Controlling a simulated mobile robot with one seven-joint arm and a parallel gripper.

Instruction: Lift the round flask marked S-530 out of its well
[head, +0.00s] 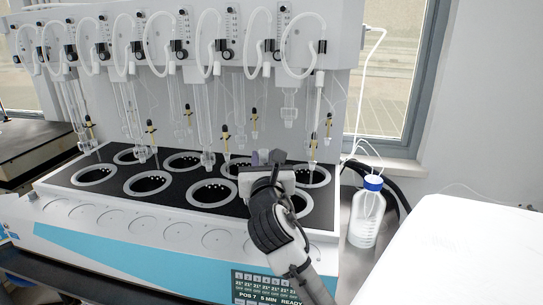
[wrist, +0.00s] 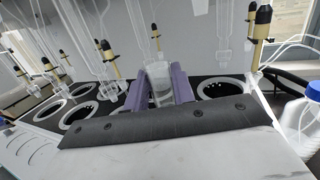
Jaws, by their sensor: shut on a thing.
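My gripper (head: 264,158) is over the right part of the distiller's black deck, and its purple fingers show in the wrist view (wrist: 158,84). They are shut on the clear glass neck of a round flask (wrist: 159,74), one finger on each side. The flask's body is hidden behind the gripper, and no S-530 marking can be read. I cannot tell whether the flask is seated in its well or raised. In the head view my gripper and wrist cover the flask.
The black deck has two rows of ringed wells, such as an open one (head: 213,193) left of my gripper and another (wrist: 222,89) to its right. Glass tubes (head: 206,130) and yellow-and-black fittings (wrist: 258,30) hang close around. A blue-capped bottle (head: 367,213) stands right of the machine.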

